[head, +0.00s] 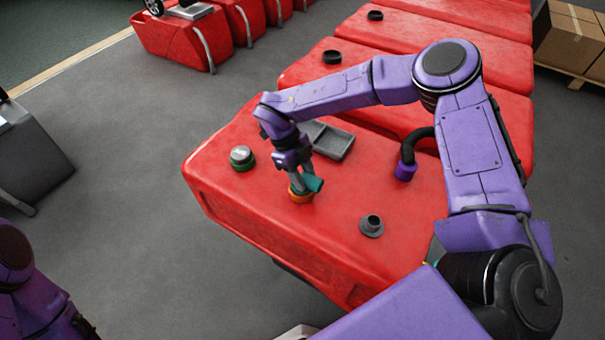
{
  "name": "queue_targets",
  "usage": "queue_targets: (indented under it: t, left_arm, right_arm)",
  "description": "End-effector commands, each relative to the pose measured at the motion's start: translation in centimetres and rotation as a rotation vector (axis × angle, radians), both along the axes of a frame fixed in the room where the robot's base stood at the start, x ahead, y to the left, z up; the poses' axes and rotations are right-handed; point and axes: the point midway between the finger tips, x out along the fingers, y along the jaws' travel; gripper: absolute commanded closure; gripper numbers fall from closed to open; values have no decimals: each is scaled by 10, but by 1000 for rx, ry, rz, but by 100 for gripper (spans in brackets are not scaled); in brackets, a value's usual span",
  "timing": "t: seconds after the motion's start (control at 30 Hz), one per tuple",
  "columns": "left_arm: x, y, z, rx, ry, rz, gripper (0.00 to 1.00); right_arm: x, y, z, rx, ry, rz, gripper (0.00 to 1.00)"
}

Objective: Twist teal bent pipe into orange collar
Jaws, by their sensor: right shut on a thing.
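The teal bent pipe (314,184) is at the orange collar (299,196) on top of the near red tank (260,215). Its teal end sticks out to the right, just above the collar. My right gripper (300,180) points down over the collar and is shut on the teal bent pipe. The gripper hides much of the pipe, so I cannot tell how deep its lower end sits in the collar. My left arm shows only in part at the bottom left, and its gripper is not in view.
On the same tank are a grey tray (333,143), a green-ringed cap (242,157), a grey flanged fitting (371,226) and a black bent pipe with a purple collar (405,171). More red tanks (440,45) stand behind. Cardboard boxes (570,38) are at the top right.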

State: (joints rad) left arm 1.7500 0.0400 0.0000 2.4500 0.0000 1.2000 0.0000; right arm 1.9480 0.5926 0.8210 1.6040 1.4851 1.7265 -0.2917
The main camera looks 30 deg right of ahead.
Motion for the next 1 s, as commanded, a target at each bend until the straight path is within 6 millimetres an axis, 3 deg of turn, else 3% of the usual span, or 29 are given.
queue_targets:
  t: [0.37,0.5,1.0]
  left_arm:
    - [0,0,0,0,0,0,57]
    - [0,0,0,0,0,0,57]
    - [0,0,-1,0,0,0,57]
  right_arm:
    - [0,0,-1,0,0,-2,90]
    - [0,0,-1,1,1,-129,90]
    - [0,1,-1,0,0,-264,90]
